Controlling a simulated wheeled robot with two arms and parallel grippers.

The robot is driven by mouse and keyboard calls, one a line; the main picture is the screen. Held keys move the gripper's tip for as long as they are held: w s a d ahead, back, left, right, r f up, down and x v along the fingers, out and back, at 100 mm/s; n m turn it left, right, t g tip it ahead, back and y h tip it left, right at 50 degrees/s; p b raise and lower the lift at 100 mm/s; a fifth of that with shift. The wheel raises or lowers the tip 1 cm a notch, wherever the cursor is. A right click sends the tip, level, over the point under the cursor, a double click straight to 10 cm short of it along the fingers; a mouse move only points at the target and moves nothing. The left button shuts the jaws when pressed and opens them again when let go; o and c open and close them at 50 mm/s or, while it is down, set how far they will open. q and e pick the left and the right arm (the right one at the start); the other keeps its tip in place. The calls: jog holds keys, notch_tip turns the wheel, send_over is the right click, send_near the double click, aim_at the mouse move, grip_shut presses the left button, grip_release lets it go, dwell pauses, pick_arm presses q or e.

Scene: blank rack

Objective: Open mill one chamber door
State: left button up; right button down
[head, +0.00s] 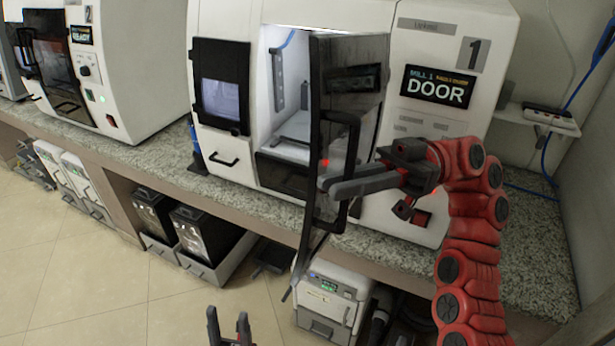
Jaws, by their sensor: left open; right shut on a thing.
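Mill one (430,40) is a white machine with a large "1" and a screen reading "MILL 1 DOOR" (438,87). Its dark glazed chamber door (358,60) stands swung outward, and the lit white chamber (290,75) shows to the left of it. The black door handle (354,140) is on the door's outer face. My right gripper (328,184) reaches in from the right and is shut on the handle; its fingers partly hide the grip. My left gripper (228,328) is low at the bottom edge, open and empty, away from the mill.
A speckled counter (530,235) carries the mill. Mill two (110,60) stands to the left. Black bins (205,235) and a white unit (333,295) sit below the counter. Open tiled floor (60,270) lies at the lower left. A small shelf (535,120) is on the right wall.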

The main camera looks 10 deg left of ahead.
jog(key=shift+s+d+b, duration=0.25)
jog(key=shift+d+b, duration=0.3)
jog(key=shift+d, duration=0.75)
jog(key=shift+s+d+b, duration=0.2)
jog(key=shift+d+b, duration=0.3)
jog(key=shift+d, duration=0.75)
jog(key=c, duration=1.2)
grip_release()
jog(key=shift+s+d, duration=0.1)
jog(key=shift+o, duration=0.2)
